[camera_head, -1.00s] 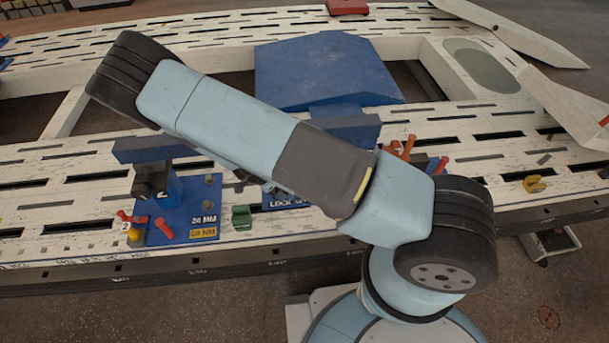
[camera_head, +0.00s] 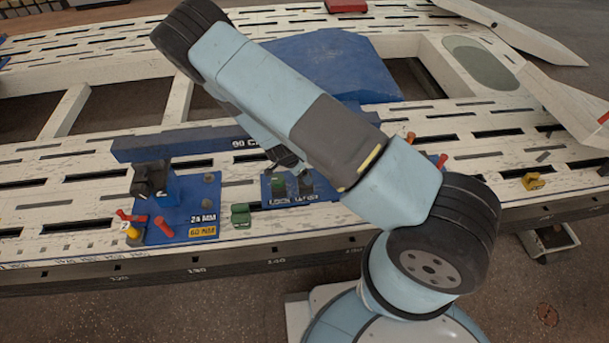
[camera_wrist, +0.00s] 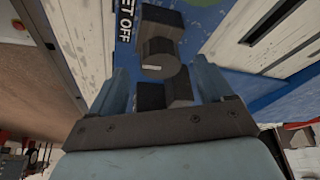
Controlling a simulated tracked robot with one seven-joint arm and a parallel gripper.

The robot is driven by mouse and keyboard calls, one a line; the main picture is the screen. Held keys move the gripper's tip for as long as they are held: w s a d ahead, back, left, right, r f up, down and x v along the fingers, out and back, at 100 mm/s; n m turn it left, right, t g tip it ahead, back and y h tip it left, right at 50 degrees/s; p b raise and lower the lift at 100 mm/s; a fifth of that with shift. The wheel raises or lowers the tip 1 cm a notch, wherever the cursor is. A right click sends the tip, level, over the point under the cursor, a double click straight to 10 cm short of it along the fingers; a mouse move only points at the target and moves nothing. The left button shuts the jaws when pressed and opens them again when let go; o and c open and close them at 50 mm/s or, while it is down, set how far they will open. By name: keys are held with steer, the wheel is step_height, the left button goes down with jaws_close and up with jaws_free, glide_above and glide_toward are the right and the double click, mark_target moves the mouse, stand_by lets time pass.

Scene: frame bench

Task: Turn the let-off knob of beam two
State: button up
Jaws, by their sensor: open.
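A dark grey knob (camera_wrist: 160,52) with a pale mark stands on a blue panel (camera_wrist: 126,50) lettered "ET OFF" in the wrist view. My gripper (camera_wrist: 163,75) is open, its two fingers apart on either side below the knob; I cannot tell whether they touch it. In the head view the panel (camera_head: 322,196) lies under the blue beam (camera_head: 190,146), with a dark knob (camera_head: 306,182) and a green part (camera_head: 278,186) on it. My gripper (camera_head: 288,158) is just above it, partly hidden by my arm.
A yellow part (camera_head: 533,182) sits at the right. The white bench is slotted.

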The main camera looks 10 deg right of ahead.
steer(key=shift+x, duration=1.6)
steer(key=shift+w+d+r, duration=0.1)
steer(key=c, duration=1)
steer(key=shift+c, duration=0.2)
